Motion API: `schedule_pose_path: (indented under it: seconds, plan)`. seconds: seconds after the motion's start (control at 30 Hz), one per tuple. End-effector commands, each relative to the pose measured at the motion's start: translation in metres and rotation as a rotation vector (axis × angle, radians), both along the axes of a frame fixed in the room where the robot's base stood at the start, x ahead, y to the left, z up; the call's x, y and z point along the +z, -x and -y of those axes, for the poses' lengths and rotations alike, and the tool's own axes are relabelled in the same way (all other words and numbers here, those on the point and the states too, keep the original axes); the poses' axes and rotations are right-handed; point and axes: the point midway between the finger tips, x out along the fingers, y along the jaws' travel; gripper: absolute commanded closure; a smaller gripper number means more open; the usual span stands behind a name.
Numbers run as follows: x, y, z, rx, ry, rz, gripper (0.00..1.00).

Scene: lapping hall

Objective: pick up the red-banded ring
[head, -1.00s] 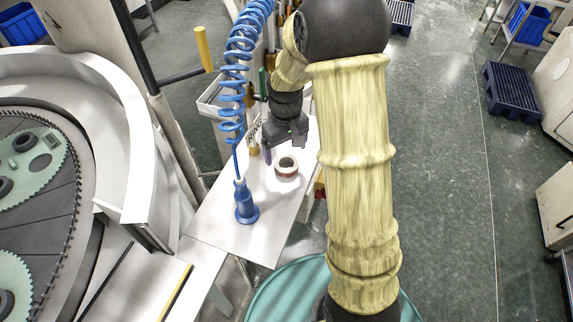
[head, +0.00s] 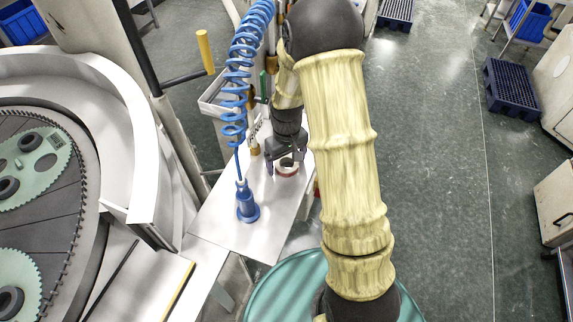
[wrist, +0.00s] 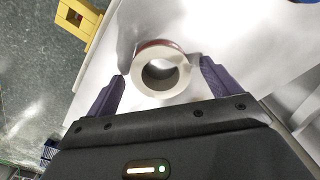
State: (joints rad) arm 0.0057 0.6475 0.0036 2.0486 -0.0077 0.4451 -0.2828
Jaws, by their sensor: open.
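The red-banded ring (head: 287,171) lies on the white table (head: 235,240) with its hole facing up. In the wrist view the ring (wrist: 140,78) shows a pale top face and a red band on its far side. My gripper (head: 286,166) is over the ring. In the wrist view my gripper (wrist: 162,82) is open, with one dark purple finger on each side of the ring. A gap shows between each finger and the ring. The head view partly hides the ring behind the gripper.
A blue nozzle (head: 247,205) on a coiled blue hose (head: 238,75) stands on the table left of the ring. A round lapping machine (head: 75,70) fills the left. A yellow block (wrist: 88,18) shows in the wrist view. Open floor lies to the right.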

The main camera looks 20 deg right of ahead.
Motion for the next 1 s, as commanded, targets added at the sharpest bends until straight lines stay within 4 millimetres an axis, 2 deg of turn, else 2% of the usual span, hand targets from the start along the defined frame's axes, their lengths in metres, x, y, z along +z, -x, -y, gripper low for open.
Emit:
schedule_pose_path:
  seconds: [0.07,0.3,0.37,0.73,0.87,1.0]
  plan:
    - [0.0,0.0,0.0,0.001,0.0,0.0,0.15]
    - [0.0,0.0,-0.001,0.002,0.0,0.0,0.62]
    - [0.0,0.0,-0.001,0.002,0.0,0.001,0.71]
    - [0.008,-0.001,-0.001,0.002,0.0,0.004,0.71]
    - [0.022,-0.001,-0.001,0.002,0.0,0.005,0.71]
    - [0.049,-0.002,-0.001,0.002,-0.001,0.009,0.71]
